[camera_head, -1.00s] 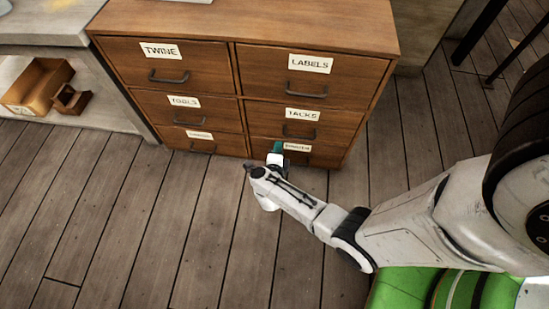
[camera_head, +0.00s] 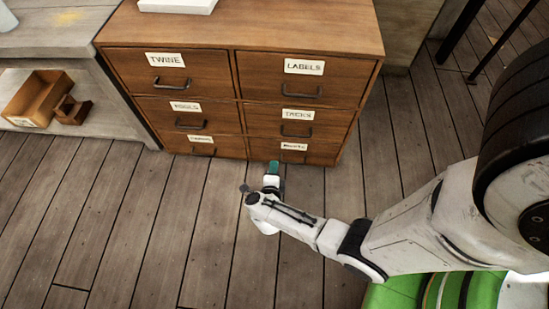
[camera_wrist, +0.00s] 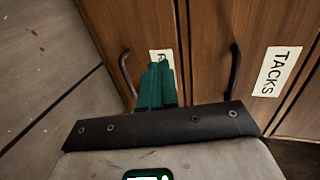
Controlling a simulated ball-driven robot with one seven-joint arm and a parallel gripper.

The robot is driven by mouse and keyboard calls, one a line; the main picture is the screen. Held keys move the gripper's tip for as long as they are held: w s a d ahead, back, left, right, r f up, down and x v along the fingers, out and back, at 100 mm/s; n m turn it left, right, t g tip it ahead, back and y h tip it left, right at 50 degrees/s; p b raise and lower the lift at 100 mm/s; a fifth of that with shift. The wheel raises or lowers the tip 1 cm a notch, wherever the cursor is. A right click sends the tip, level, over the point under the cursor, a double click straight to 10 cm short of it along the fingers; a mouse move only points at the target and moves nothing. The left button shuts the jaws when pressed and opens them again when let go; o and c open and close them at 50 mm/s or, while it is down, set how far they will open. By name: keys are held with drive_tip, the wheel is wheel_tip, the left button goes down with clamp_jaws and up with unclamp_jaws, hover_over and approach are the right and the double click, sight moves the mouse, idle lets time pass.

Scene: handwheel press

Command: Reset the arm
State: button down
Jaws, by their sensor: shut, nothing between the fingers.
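My gripper (camera_head: 273,166) is low over the floor, in front of the bottom right drawer of a wooden cabinet in the head view. Its teal fingers (camera_wrist: 156,86) are together and empty in the wrist view. They overlap part of a white label (camera_wrist: 161,57) there, and I cannot tell whether they touch the drawer front. My arm (camera_head: 400,240) reaches in from the right.
The cabinet (camera_head: 220,87) has six drawers, all looking closed, with dark handles and labels such as TWINE, LABELS and TACKS (camera_head: 298,115). A shelf (camera_head: 75,45) with wooden trays (camera_head: 38,97) stands at left. The plank floor (camera_head: 110,230) in front is clear.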

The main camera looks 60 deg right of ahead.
drive_tip(key=shift+p+v, duration=0.65)
drive_tip(key=shift+v, duration=1.65)
drive_tip(key=shift+w, duration=0.1)
